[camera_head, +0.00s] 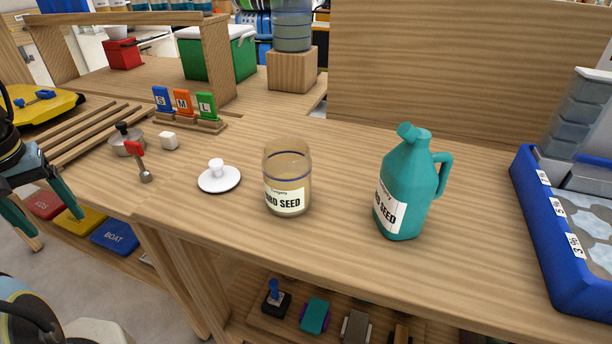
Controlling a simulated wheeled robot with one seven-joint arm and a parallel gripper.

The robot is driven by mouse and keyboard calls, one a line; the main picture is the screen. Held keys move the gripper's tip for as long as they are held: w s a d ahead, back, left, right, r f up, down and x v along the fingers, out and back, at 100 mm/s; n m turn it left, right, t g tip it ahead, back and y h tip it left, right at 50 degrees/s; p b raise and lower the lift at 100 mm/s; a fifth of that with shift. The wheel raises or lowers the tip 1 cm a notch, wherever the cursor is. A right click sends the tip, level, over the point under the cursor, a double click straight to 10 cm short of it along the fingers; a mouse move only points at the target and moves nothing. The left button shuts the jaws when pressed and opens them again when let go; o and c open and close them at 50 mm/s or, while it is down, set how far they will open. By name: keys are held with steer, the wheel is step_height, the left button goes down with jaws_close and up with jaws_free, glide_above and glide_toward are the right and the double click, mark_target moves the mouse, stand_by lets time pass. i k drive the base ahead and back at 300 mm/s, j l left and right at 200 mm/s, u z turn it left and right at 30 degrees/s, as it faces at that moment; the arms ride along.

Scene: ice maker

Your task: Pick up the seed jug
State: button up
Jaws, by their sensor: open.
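The seed jug (408,190) is a teal plastic jug with a handle on its right, a short spout on top and a white label partly reading "SEED". It stands upright on the wooden counter, right of centre. A clear seed jar (287,178) with a "SEED" label stands to its left, apart from it. My gripper (42,212) is at the far left edge, partly cut off by the frame. Its teal-tipped fingers are spread and empty, pointing down beside the counter, far from the jug.
A white lid (219,179) with a knob lies left of the jar. A blue-rimmed tray (540,232) stands right of the jug. S, M and L tags (183,103) stand at the back left. An upright wooden panel (460,75) rises behind. Bare counter surrounds the jug.

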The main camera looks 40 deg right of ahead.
mark_target(408, 182)
steer(key=k+j+z, duration=0.1)
steer(key=z, duration=0.7)
